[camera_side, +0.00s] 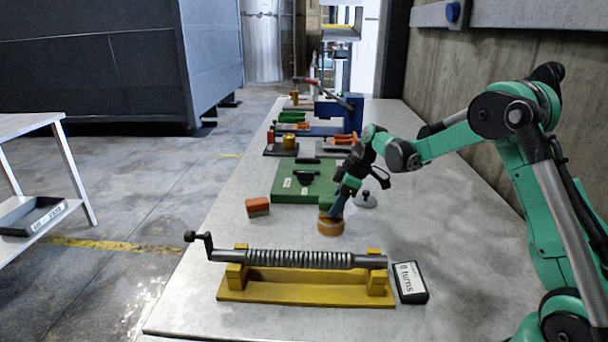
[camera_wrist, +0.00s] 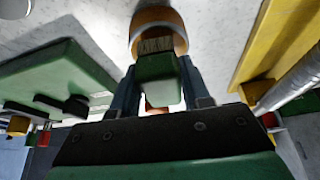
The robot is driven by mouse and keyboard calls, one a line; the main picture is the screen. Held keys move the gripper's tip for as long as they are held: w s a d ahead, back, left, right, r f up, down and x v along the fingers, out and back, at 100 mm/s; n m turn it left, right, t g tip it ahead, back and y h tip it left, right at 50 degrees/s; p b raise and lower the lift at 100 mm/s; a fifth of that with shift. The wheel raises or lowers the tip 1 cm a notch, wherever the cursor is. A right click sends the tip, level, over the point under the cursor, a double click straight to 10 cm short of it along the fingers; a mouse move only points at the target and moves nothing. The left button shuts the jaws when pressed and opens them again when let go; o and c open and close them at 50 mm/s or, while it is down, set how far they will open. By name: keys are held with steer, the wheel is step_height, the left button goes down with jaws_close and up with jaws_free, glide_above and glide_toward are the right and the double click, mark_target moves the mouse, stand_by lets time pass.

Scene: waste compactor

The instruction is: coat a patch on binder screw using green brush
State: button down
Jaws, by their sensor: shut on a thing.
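The binder screw (camera_side: 300,259) is a grey threaded rod with a crank at its left end, lying level in a yellow stand (camera_side: 300,291) at the front of the bench. My gripper (camera_side: 336,208) points down behind the screw, at an orange-brown round pot (camera_side: 330,228). In the wrist view its blue fingers are shut on the green brush (camera_wrist: 158,88). The brush's pale bristles (camera_wrist: 155,45) are at the mouth of the pot (camera_wrist: 158,14); how deep they reach I cannot tell.
A dark box marked "turns" (camera_side: 410,283) lies right of the stand. The bench between pot and screw is clear.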

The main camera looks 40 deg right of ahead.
mark_target(327, 198)
steer(key=shift+f, duration=0.55)
stand_by(1.1)
steer(key=shift+r, duration=3.55)
